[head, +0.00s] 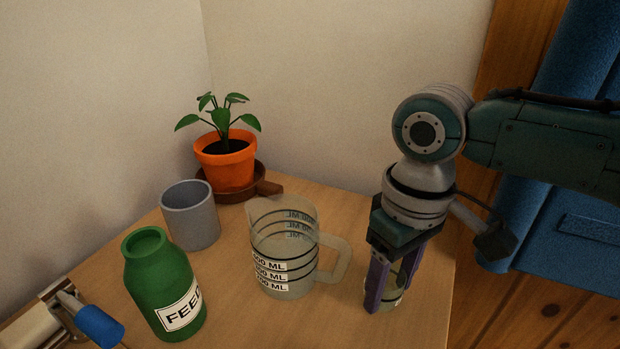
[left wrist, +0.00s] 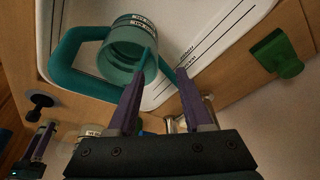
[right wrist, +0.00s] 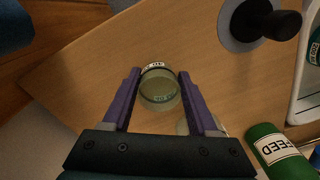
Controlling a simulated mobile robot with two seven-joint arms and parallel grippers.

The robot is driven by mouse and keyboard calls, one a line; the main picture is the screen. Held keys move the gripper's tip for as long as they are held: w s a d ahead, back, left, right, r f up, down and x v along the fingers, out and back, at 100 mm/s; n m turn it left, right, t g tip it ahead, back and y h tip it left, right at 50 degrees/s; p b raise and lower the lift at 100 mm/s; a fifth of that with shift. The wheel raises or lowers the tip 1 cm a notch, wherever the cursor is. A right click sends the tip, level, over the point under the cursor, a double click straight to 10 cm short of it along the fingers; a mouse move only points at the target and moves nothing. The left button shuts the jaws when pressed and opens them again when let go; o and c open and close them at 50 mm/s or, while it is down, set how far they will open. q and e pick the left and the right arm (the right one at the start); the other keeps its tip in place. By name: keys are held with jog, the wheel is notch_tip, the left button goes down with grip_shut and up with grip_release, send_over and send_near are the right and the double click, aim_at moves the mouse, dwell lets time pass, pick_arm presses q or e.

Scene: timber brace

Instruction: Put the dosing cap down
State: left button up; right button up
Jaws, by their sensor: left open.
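The dosing cap is a small clear cup with a printed band; it shows in the right wrist view (right wrist: 160,90) and, partly covered by fingers, in the head view (head: 392,298). My right gripper (head: 388,300) points down with a purple finger on each side of the cap and appears closed on it, near the right side of the table (head: 425,325). Whether the cap's base touches the table is hard to tell. My left gripper (left wrist: 166,62) is open, its fingertips close to a teal round cup with printed marks (left wrist: 122,52); it is outside the head view.
A clear measuring jug (head: 283,255) stands left of the right gripper, its handle toward it. Further left are a green FEED bottle (head: 160,285), a grey cup (head: 190,215) and a potted plant (head: 225,160). A blue-ended cylinder (head: 98,325) lies lower left.

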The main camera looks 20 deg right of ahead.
jog(key=o, duration=0.4)
notch_tip(320, 180, up, 12)
jog(key=p, duration=0.4)
jog(key=s+a+f+n+t+y, duration=0.2)
jog(key=s+a+f, duration=0.2)
jog(key=s+a, duration=0.35)
jog(key=s+d+m+t+h, duration=0.1)
jog(key=s+d+m+h, duration=0.1)
jog(key=s+d, duration=0.2)
jog(key=s, duration=0.3)
jog(key=shift+s+d+r+t, duration=0.15)
jog(key=shift+s+r+t, duration=0.15)
jog(key=shift+s+r, duration=0.1)
